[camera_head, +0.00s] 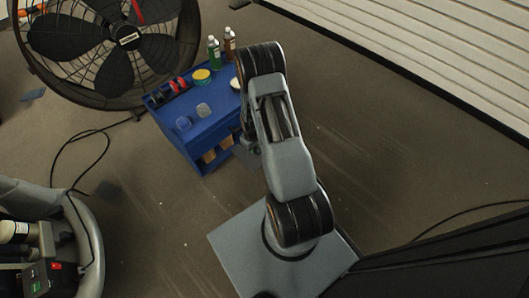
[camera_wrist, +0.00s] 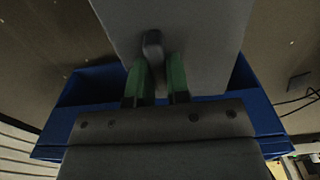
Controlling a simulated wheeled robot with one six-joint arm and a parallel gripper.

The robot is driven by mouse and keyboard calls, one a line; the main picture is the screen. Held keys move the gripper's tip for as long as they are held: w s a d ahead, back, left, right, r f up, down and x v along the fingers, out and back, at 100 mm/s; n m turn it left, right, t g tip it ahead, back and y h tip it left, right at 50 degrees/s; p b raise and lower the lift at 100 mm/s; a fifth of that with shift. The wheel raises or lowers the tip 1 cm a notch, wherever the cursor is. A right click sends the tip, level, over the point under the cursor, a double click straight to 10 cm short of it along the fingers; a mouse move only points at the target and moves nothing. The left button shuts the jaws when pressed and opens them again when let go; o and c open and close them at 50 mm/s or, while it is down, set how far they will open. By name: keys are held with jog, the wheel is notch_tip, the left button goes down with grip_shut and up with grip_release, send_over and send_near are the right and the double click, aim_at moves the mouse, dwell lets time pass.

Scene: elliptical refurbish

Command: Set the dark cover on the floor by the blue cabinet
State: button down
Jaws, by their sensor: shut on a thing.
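The dark cover (camera_wrist: 205,35) is a flat grey panel with a short dark handle, filling the top middle of the wrist view. My gripper (camera_wrist: 157,64) has its green-padded fingers on either side of the handle and is shut on it. The blue cabinet (camera_wrist: 88,86) shows on both sides behind the cover in the wrist view. In the head view the blue cabinet (camera_head: 198,133) stands left of my arm. A small part of the cover (camera_head: 246,157) shows low beside the cabinet's right side; my arm hides most of it and the gripper. I cannot tell whether the cover touches the floor.
Bottles (camera_head: 214,52), a yellow-topped tin (camera_head: 201,76) and small parts stand on the cabinet top. A large black fan (camera_head: 127,38) stands behind it. A cable (camera_head: 80,142) lies on the floor at left.

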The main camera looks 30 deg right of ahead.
jog(key=w+d+f+b, duration=0.2)
jog(key=d+f+b, duration=0.3)
jog(key=f, duration=0.4)
jog(key=shift+d+f, duration=0.4)
jog(key=shift+d, duration=0.45)
jog(key=shift+f+b, duration=0.1)
jog(key=shift+b, duration=0.2)
jog(key=c, duration=1.1)
grip_release()
